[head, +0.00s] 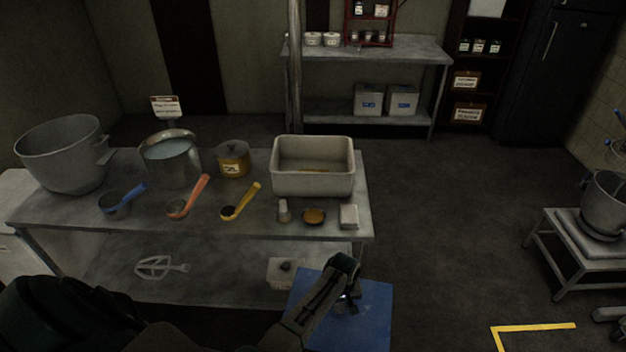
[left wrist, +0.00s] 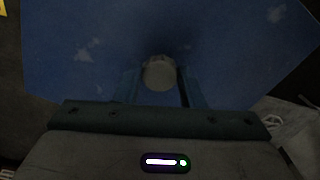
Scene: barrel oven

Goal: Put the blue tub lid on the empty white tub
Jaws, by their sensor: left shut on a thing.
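The blue lid (head: 372,308) is a flat blue sheet at the bottom centre of the head view, in front of the steel table. In the left wrist view the lid (left wrist: 225,40) fills the upper part, with pale star-like marks and a round grey knob (left wrist: 159,74). My left gripper (head: 346,300) is shut on this knob, one finger on each side. A pale rectangular tub (head: 313,186) stands on the table's right part, open at the top. A brownish patch shows low inside it; I cannot tell what it is. My right gripper is not in view.
A mixer bowl (head: 604,205) stands at the right. The floor between is clear.

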